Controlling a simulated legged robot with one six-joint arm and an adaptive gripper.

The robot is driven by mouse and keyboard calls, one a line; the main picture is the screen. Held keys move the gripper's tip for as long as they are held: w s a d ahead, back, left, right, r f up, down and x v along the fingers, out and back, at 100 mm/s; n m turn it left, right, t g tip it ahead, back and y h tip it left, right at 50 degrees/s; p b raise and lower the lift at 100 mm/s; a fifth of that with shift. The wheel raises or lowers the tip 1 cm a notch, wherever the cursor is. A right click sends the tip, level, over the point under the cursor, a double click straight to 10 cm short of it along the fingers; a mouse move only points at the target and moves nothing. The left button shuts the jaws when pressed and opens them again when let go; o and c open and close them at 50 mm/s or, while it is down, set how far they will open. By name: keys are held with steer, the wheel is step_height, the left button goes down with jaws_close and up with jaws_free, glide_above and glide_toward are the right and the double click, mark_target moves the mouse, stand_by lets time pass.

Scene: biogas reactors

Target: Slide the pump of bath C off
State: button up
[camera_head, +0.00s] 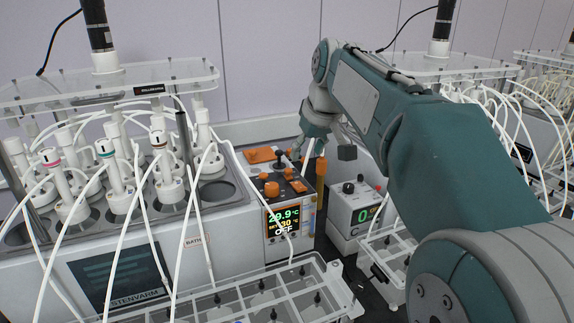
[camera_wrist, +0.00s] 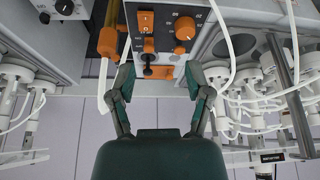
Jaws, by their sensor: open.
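The bath control unit (camera_head: 284,215) stands at the right end of the near bath. Its display (camera_head: 285,218) reads 29.9 °C, a set value near 30 and OFF. Its top panel carries an orange round knob (camera_head: 272,189), also seen in the wrist view (camera_wrist: 185,28), an orange rocker switch (camera_wrist: 145,20) and a small orange slider (camera_wrist: 149,45) near a dark lever (camera_wrist: 150,70). Which control is the pump's I cannot tell. My gripper (camera_wrist: 160,78) is open and empty; its fingers straddle the dark lever in the wrist view, with no clear contact. It also shows above the panel in the head view (camera_head: 312,143).
The bath label (camera_head: 194,240) is partly covered, its letter unreadable. White tubes (camera_head: 290,245) hang across the unit's front. An orange-capped post (camera_head: 320,168) stands right of the panel. A white box with a dial (camera_head: 352,208) is further right.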

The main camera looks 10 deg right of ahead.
steer(key=n, duration=0.1)
glide_toward(288, 169)
steer(key=shift+y, duration=0.3)
steer(key=x, duration=0.8)
steer(key=shift+w+d+f, duration=0.2)
steer(key=shift+f, duration=0.15)
